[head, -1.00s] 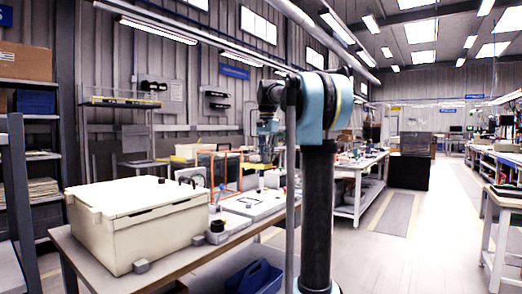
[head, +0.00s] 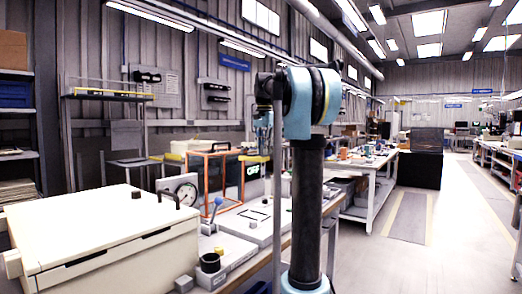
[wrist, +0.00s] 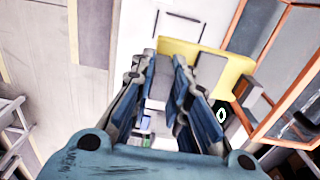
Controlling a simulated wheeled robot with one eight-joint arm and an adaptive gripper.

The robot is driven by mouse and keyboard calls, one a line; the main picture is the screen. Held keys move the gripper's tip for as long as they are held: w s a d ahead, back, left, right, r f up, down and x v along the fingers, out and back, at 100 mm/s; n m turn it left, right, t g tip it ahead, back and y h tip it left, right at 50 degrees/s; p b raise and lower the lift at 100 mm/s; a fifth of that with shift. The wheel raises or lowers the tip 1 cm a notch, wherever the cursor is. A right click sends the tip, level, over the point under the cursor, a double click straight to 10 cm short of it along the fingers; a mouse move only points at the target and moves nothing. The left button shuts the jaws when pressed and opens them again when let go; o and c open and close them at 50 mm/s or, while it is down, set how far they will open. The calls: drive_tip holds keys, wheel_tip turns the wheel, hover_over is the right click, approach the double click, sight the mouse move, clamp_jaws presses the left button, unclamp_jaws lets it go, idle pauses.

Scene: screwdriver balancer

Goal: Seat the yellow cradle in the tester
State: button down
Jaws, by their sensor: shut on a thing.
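The yellow cradle (wrist: 222,72) is in front of my gripper (wrist: 172,62) in the wrist view. The two blue-padded fingers are close together and shut on the cradle, and they cover part of it. In the head view my gripper (head: 263,135) hangs over the bench behind my arm, and a yellow edge of the cradle (head: 256,158) shows just below it. The cradle looks clear of the bench. Which bench item is the tester is not certain; a dark display with green lettering (head: 252,169) stands just below the cradle in the head view.
A large cream box (head: 95,240) fills the bench's left end. An orange frame (head: 184,170) stands behind. The aisle at right is clear.

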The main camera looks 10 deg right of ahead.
drive_tip(key=shift+w+d+f, duration=0.15)
drive_tip(key=shift+d+f, duration=0.05)
drive_tip(key=shift+f, duration=0.5)
drive_tip(key=f, duration=0.5)
drive_tip(key=shift+a+f, duration=0.2)
drive_tip(key=shift+f, duration=8.9)
drive_tip(key=shift+s, duration=0.2)
drive_tip(key=shift+f, duration=0.45)
drive_tip(key=c, duration=1.5)
unclamp_jaws()
drive_tip(key=shift+o, duration=0.2)
drive_tip(key=shift+r, duration=0.1)
